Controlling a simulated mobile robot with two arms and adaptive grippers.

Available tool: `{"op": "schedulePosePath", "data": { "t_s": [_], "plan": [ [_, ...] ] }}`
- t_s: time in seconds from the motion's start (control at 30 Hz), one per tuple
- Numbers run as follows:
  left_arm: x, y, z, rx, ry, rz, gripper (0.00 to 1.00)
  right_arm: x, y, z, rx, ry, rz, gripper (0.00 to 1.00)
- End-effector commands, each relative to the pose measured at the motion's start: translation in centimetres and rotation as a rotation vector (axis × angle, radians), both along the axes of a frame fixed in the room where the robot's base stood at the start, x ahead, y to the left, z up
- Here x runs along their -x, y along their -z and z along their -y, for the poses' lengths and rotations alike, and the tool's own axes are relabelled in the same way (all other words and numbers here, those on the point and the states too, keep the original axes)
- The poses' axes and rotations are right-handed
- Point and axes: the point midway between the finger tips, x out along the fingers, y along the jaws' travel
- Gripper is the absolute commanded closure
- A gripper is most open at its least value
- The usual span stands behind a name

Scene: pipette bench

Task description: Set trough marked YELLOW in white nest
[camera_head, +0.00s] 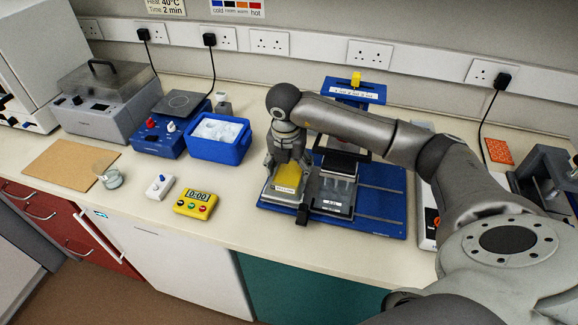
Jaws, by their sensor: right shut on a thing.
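The trough marked YELLOW (287,182) shows yellow inside, with a pale label on its front. It is at the left end of the blue board (382,214). My right gripper (286,165) reaches down from above and is shut on the trough. The gripper covers the trough's back part. A pale edge shows around the trough's lower left side, but I cannot tell whether it is the white nest or the trough's own rim. I cannot tell whether the trough is seated or held just above the board. My left gripper is not in view.
A clear labelled plate on a carriage (337,192) stands close right of the trough. A yellow timer (195,204), a small white switch box (159,187) and a blue ice tub (219,145) stand to the left. Bare bench lies between timer and board.

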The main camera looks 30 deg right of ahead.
Motion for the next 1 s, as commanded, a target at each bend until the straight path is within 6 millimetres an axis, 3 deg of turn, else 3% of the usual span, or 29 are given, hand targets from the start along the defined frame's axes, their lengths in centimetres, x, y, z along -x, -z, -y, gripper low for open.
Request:
{"op": "schedulePosePath", "data": {
  "t_s": [0.1,0.13,0.2,0.67,1.0],
  "plan": [
    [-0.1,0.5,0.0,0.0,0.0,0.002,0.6,0.0,0.5,0.0,0.0,0.0,0.0,0.58],
    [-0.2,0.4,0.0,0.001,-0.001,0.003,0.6,0.0,0.4,0.0,0.0,0.0,0.0,0.27],
    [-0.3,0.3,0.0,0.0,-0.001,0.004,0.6,0.0,0.3,0.0,0.0,0.0,0.0,0.22],
    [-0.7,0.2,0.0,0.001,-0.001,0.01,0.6,-0.1,-0.6,-0.1,-0.001,0.001,0.004,0.22],
    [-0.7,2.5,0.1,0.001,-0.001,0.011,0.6,0.6,-7.9,-0.9,-0.001,-0.002,0.007,0.22]
  ]
}}
